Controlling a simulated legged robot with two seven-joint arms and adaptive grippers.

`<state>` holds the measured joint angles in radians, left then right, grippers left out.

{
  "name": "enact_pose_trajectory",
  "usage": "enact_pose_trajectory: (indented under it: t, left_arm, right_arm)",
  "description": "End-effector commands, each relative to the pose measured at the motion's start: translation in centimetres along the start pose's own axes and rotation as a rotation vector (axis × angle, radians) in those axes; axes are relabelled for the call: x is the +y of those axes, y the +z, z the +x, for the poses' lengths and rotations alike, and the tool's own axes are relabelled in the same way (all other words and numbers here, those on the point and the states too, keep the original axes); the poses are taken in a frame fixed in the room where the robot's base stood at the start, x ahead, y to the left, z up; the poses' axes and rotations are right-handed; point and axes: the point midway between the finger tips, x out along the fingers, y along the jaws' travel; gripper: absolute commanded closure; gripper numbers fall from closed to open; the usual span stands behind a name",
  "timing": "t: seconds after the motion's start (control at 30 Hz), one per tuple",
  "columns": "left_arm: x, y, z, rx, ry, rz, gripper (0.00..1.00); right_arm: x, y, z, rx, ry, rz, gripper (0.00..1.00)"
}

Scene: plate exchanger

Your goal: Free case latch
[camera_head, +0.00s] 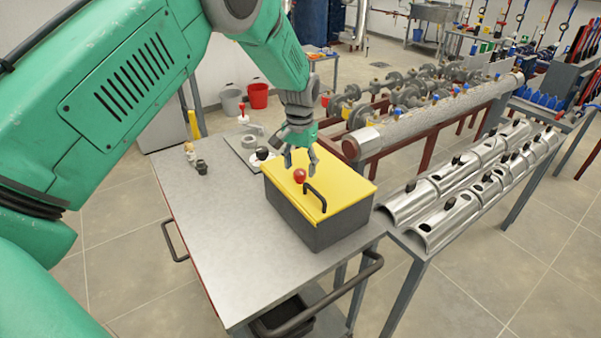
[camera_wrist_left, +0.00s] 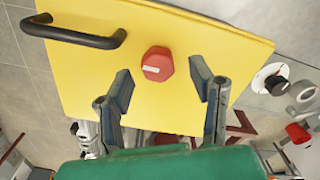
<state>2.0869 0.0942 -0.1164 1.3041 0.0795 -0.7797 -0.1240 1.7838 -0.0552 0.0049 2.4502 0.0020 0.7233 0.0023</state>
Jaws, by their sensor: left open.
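The case (camera_head: 318,222) is a dark grey box with a yellow lid (camera_head: 338,196), and it stands on the metal cart. A red knob (camera_head: 299,175), which looks like the latch, sits on the lid next to a black handle (camera_head: 315,199). In the left wrist view the red knob (camera_wrist_left: 157,64) is a faceted head with a pale mark, and the black handle (camera_wrist_left: 75,33) is at upper left. My left gripper (camera_head: 299,167) is open above the lid. In the wrist view its fingers (camera_wrist_left: 164,88) are spread to either side below the knob, apart from it. My right gripper is not in view.
The cart top (camera_head: 200,235) is clear at front left. Small fittings (camera_head: 196,160) and a plate with a dial (camera_head: 250,142) lie behind the case. Curved metal shells (camera_head: 450,205) lie on a table to the right. A large insulated pipe (camera_head: 430,115) runs behind.

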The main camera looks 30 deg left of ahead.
Motion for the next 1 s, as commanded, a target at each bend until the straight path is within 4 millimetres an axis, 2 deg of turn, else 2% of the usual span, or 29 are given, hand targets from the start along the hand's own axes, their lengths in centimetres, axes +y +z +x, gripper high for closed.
enact_pose_trajectory:
  t: [0.03, 0.2, 0.43, 0.6, 1.0]
  left_arm:
    - [0.0, -0.1, -1.3, 0.003, 0.000, 0.000, 0.51]
    - [-0.1, -0.1, -5.0, 0.003, 0.000, 0.000, 0.51]
    - [-0.1, -0.1, -8.5, -0.001, 0.000, 0.000, 0.51]
    - [-0.1, -0.1, -9.3, -0.002, 0.000, 0.000, 0.51]
    - [-0.1, -0.1, -9.4, -0.002, 0.000, 0.000, 0.51]
  right_arm:
    - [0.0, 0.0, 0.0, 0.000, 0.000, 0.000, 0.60]
    - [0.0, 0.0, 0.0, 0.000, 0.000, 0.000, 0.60]
    - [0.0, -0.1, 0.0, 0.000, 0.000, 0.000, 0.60]
    - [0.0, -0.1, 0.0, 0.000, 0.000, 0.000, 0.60]
    - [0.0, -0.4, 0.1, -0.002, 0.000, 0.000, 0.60]
